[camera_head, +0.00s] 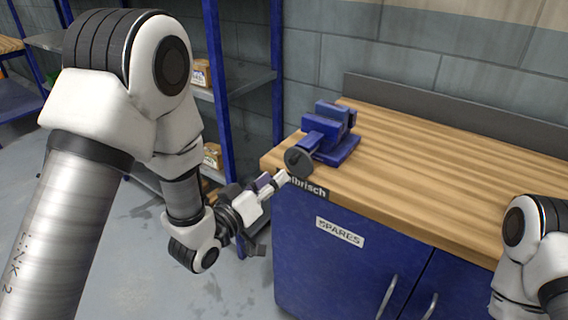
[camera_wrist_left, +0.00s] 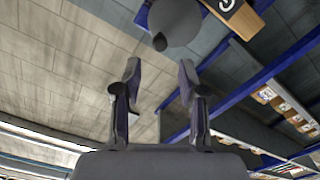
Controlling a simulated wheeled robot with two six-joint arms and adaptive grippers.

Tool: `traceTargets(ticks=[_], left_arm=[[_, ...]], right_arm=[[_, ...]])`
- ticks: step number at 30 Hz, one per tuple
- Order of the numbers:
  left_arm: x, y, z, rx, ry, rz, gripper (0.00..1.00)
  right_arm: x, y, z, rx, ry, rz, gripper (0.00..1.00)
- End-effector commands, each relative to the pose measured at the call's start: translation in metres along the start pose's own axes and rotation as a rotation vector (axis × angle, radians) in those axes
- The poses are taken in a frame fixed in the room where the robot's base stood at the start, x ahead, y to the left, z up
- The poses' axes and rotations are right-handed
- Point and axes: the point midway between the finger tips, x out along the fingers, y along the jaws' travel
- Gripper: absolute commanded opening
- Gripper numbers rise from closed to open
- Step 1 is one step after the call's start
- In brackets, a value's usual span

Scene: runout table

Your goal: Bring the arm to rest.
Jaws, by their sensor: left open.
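My left arm comes in from the left of the head view and bends down and back up. Its gripper (camera_head: 270,185) is beside the left front corner of the workbench, close to the round grey end of the blue vise (camera_head: 330,135). In the left wrist view the gripper (camera_wrist_left: 160,75) has its two fingers apart with nothing between them. The grey disc of the vise (camera_wrist_left: 175,22) shows just beyond the fingertips; I cannot tell whether they touch. Part of my right arm (camera_head: 530,240) shows at the right edge, its gripper out of frame.
The workbench has a wooden top (camera_head: 430,165), mostly clear, over a blue cabinet (camera_head: 340,265) marked SPARES with two handles. Blue-posted shelves (camera_head: 245,78) with small boxes (camera_head: 200,72) stand at the back left. Grey floor (camera_head: 140,240) is open left of the bench.

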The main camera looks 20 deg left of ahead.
Motion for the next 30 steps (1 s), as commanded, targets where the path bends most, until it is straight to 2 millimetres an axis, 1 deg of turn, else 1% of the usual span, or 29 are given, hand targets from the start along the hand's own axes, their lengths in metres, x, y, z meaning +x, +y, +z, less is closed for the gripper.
traceTargets(ticks=[2, 4, 5, 8, 9, 11, 12, 14, 15, 17, 18, 21, 24, 26, 30], left_arm=[[0.0, -0.001, 0.001, -0.001, -0.003, -0.002, 0.42], [-0.002, -0.006, 0.011, -0.011, -0.024, -0.015, 0.42], [-0.004, -0.011, 0.019, -0.02, -0.042, -0.027, 0.42], [-0.022, -0.038, 0.065, -0.073, -0.137, -0.103, 0.42], [-0.035, -0.053, 0.09, -0.097, -0.192, -0.158, 0.42], [-0.061, -0.077, 0.13, -0.115, -0.302, -0.261, 0.42], [-0.082, -0.093, 0.156, -0.113, -0.386, -0.334, 0.42], [-0.118, -0.113, 0.193, -0.099, -0.523, -0.438, 0.42], [-0.145, -0.124, 0.216, -0.083, -0.623, -0.504, 0.42], [-0.189, -0.136, 0.245, -0.056, -0.783, -0.594, 0.42], [-0.218, -0.141, 0.261, -0.034, -0.891, -0.643, 0.42], [-0.28, -0.146, 0.283, 0.025, -1.154, -0.723, 0.42], [-0.315, -0.142, 0.29, 0.077, -1.346, -0.729, 0.42], [-0.324, -0.14, 0.291, 0.098, -1.403, -0.71, 0.42], [-0.324, -0.139, 0.291, 0.113, -1.413, -0.695, 0.42]], right_arm=[[0.0, 0.0, 0.0, 0.0, 0.0, 0.0, 0.4], [-0.003, 0.0, 0.0, 0.0, 0.0, 0.0, 0.4], [-0.005, 0.0, 0.0, 0.0, 0.0, 0.0, 0.4], [-0.015, 0.0, 0.0, 0.0, 0.0, 0.0, 0.4], [-0.019, 0.0, 0.0, 0.0, 0.0, 0.0, 0.4], [-0.024, 0.0, 0.0, 0.0, 0.0, 0.0, 0.4], [-0.027, 0.0, 0.0, 0.0, 0.0, 0.0, 0.4], [-0.031, 0.0, 0.0, 0.0, 0.0, 0.0, 0.4], [-0.033, 0.0, 0.0, 0.0, 0.0, 0.0, 0.4], [-0.036, 0.0, 0.0, 0.0, 0.0, 0.0, 0.4], [-0.037, 0.0, 0.0, 0.0, 0.0, 0.0, 0.4], [-0.037, 0.0, 0.0, 0.0, 0.0, 0.0, 0.4], [-0.036, 0.0, 0.0, 0.0, 0.0, 0.0, 0.4], [-0.036, 0.0, 0.0, 0.0, 0.0, 0.0, 0.4], [-0.036, 0.0, 0.0, 0.0, 0.0, 0.0, 0.4]])
